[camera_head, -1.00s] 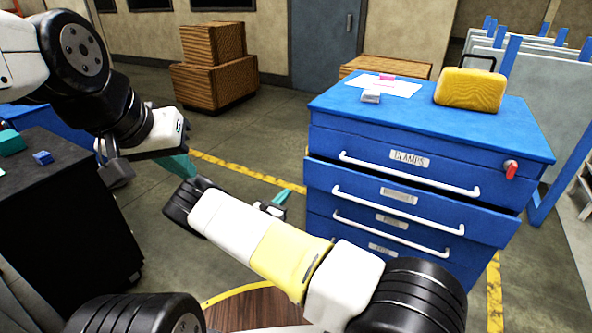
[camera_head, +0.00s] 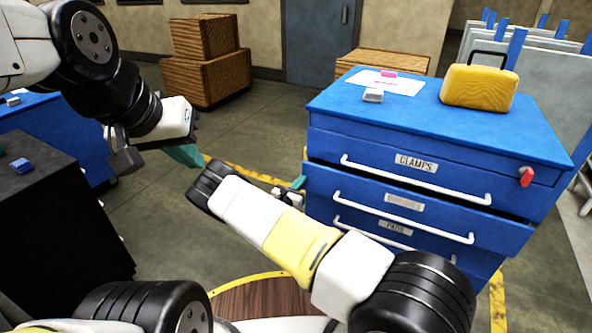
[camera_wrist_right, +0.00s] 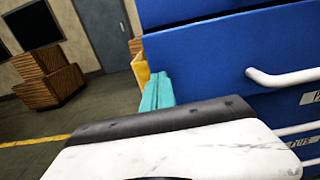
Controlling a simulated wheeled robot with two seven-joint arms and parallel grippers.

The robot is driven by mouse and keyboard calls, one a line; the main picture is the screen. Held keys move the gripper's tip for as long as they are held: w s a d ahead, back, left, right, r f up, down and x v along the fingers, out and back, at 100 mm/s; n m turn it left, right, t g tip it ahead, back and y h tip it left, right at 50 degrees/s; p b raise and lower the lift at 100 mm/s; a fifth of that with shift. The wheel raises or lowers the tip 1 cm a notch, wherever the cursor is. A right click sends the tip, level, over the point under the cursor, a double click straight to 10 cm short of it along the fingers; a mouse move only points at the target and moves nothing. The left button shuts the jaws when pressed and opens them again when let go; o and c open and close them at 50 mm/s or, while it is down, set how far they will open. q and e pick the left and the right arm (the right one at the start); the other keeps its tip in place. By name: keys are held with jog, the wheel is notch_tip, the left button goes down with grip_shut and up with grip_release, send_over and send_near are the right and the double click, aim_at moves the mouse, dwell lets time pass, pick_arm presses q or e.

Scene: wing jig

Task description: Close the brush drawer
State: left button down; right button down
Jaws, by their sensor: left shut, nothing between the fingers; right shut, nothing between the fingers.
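The blue cabinet (camera_head: 335,115) stands at the right. Its second drawer (camera_head: 320,183), with a white handle (camera_head: 425,223) and a label too blurred to read, juts out beyond the CLAMPS drawer (camera_head: 340,143) above it. A dark gap shows over it. My right gripper (camera_head: 298,184) is shut and empty, low by the cabinet's left front edge, partly hidden by my forearm. In the right wrist view its teal fingers (camera_wrist_right: 157,92) are beside the left end of a blue drawer front (camera_wrist_right: 215,62); I cannot tell whether they touch. My left gripper (camera_head: 184,155) is shut and empty, left of the cabinet.
A yellow case (camera_head: 479,88), white paper (camera_head: 388,82), a pink block (camera_head: 389,73) and a grey block (camera_head: 373,96) lie on the cabinet. A red tag (camera_head: 526,177) hangs at the top drawer. A dark cabinet (camera_head: 60,230) stands left. Open floor lies between.

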aim_at(306, 173)
jog(key=x, duration=0.4)
jog(key=shift+w+d, duration=0.1)
jog(key=shift+w+r, duration=0.15)
jog(key=shift+d, duration=0.1)
